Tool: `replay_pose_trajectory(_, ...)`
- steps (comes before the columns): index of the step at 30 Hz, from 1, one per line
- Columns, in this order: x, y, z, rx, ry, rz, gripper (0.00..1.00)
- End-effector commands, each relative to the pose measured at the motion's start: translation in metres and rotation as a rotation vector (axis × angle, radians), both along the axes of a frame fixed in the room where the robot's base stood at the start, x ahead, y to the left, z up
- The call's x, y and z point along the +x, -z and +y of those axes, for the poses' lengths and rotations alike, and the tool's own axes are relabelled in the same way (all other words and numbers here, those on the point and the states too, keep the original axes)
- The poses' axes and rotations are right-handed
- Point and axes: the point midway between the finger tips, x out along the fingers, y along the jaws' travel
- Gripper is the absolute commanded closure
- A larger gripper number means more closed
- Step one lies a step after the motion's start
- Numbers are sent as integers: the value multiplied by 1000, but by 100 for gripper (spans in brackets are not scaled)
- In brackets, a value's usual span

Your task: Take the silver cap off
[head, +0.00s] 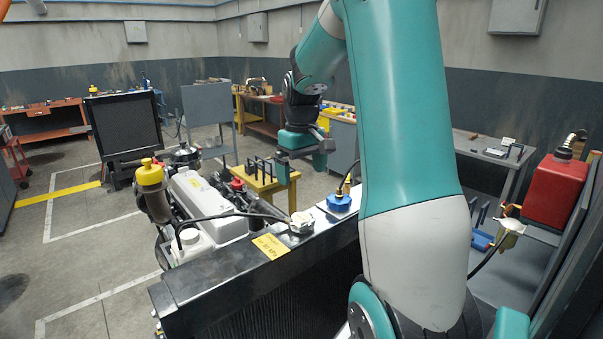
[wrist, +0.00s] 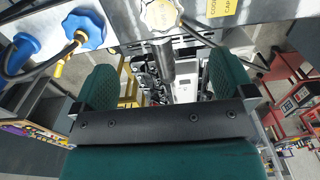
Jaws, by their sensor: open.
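The silver cap (head: 302,222) sits on the black radiator's top edge, beside a yellow label. In the wrist view the silver cap (wrist: 160,14) is a pale, lobed knob at the top edge, partly cut off, beyond my fingertips and roughly in line with the gap. My gripper (head: 300,166) is above and behind the radiator top in the head view, apart from the cap. In the wrist view my gripper (wrist: 163,64) has its two green fingers wide apart with nothing held between them.
A blue cap (head: 339,202) with a hose stands close right of the silver cap; it also shows in the wrist view (wrist: 84,29). The radiator (head: 200,287) borders an engine (head: 205,205) with a yellow-capped filter (head: 150,175). A red canister (head: 555,190) stands at right.

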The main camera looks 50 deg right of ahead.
Motion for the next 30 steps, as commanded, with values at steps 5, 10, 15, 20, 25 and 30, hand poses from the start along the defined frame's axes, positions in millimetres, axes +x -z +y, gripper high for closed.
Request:
replay_pose_trajectory(5, 0, 14, 1, 2, -1, 3, 0)
replay_pose_trajectory(10, 0, 32, 1, 1, -2, 2, 0)
replay_pose_trajectory(15, 0, 52, 1, 1, -2, 0, 0)
replay_pose_trajectory(20, 0, 68, 1, 1, -2, 1, 0)
replay_pose_trajectory(25, 0, 85, 1, 1, -2, 0, 0)
replay_pose_trajectory(30, 0, 102, 1, 1, -2, 0, 0)
